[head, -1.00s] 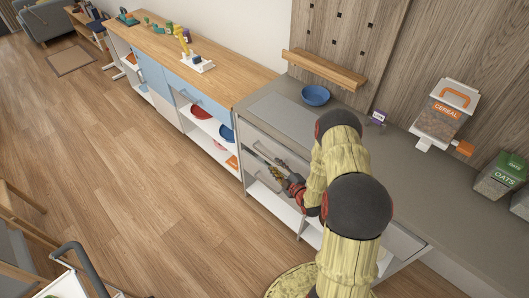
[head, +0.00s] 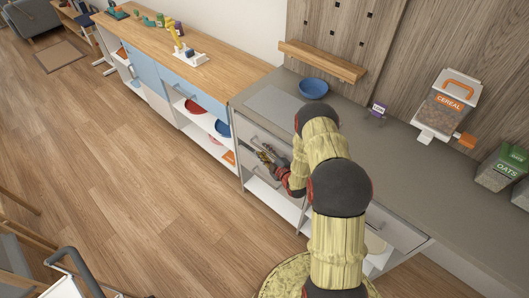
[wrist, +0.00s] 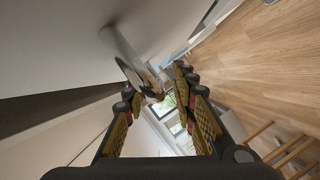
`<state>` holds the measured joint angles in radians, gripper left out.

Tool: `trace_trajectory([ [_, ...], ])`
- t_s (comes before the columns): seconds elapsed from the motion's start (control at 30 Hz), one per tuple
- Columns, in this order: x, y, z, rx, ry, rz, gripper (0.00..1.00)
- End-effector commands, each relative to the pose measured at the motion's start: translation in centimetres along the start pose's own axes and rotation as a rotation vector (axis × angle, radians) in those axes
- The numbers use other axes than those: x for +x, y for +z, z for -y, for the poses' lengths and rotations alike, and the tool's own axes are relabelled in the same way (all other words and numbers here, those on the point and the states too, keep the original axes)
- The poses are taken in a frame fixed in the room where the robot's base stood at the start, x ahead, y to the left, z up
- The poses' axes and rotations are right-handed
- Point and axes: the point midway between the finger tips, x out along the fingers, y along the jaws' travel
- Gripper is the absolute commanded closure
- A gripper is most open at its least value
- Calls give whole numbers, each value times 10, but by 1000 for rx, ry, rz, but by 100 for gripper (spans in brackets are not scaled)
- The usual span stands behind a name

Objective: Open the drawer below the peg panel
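The peg panel (head: 345,35) is a wooden board with dark holes, standing behind the grey counter. Below it, the counter front has a grey upper drawer (head: 248,131) with a bar handle, and it looks shut. My gripper (head: 265,156) is at this drawer's front, close to the handle. In the wrist view, my gripper (wrist: 168,88) is open, with a gap between its fingers. The pale bar handle (wrist: 120,47) runs from the upper left toward the left fingertip. I cannot tell whether they touch.
A blue bowl (head: 313,88), a cereal dispenser (head: 447,103) and an oats box (head: 503,165) stand on the counter. A wooden-topped cabinet (head: 185,60) adjoins at left. The floor (head: 130,180) in front is clear.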

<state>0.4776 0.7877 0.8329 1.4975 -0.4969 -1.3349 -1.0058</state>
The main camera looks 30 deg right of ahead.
Motion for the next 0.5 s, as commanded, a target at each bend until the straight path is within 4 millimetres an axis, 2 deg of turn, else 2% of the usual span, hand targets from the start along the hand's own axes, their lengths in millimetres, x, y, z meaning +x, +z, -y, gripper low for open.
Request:
trace_trajectory([
  [0.23, 1, 0, -1, 0, 1, 0, 73],
  [0.5, 1, 0, -1, 0, 1, 0, 88],
])
